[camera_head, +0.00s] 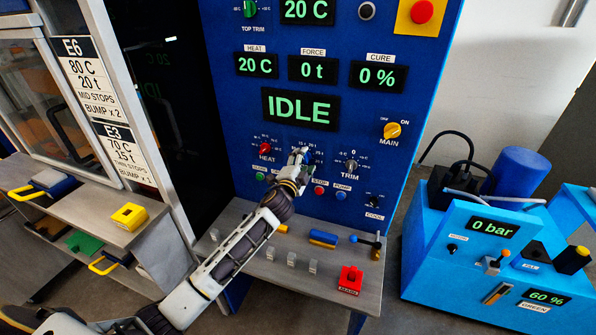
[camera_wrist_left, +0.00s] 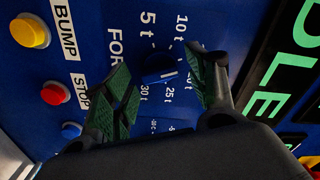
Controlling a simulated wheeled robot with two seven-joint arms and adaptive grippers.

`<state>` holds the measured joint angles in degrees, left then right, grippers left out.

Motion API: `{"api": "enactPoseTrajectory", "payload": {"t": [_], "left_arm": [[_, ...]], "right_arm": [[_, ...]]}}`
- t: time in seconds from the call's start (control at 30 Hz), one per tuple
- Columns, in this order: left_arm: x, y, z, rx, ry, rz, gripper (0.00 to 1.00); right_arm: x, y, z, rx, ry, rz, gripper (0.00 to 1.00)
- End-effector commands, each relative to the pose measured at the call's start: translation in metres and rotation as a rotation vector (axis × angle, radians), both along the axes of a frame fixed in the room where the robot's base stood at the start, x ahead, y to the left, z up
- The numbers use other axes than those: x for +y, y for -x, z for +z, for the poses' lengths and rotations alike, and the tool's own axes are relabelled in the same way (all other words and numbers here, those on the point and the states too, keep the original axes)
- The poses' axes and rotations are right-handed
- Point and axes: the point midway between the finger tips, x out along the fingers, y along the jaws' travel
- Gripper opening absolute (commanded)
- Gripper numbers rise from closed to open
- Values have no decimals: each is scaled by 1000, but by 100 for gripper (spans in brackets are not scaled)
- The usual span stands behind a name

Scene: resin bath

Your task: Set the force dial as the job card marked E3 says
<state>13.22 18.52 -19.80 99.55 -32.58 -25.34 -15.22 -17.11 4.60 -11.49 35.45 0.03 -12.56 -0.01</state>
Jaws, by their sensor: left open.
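The job card marked E3 (camera_head: 122,152) hangs on the left and reads 70 C, 15 t, thin stops, bump x 1. The force dial (camera_wrist_left: 158,68) is a blue knob with a pale line, ringed by marks from 5 t to 30 t in the left wrist view. I cannot tell exactly which mark it points to. My left gripper (camera_wrist_left: 160,60) is open, with one finger on each side of the knob; I see no clear contact. In the head view my left gripper (camera_head: 299,157) hides the dial. The force display (camera_head: 313,70) reads 0 t.
The heat dial (camera_head: 265,148) and trim dial (camera_head: 351,166) flank my left gripper. The stop button (camera_wrist_left: 55,93) and bump button (camera_wrist_left: 30,31) sit close by in the wrist view. Below is a grey shelf (camera_head: 262,268) with a red block (camera_head: 350,279).

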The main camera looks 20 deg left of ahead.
Motion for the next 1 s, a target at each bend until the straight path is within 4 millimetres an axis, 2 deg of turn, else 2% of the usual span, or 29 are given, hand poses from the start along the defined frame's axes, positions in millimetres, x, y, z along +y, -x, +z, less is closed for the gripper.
{"api": "enactPoseTrajectory", "payload": {"t": [0.27,1.0], "left_arm": [[0,14,-1,1,0,0,57],[3,79,-1,1,-1,0,57]], "right_arm": [[0,0,0,0,0,0,40],[0,1,0,0,0,0,40]]}}
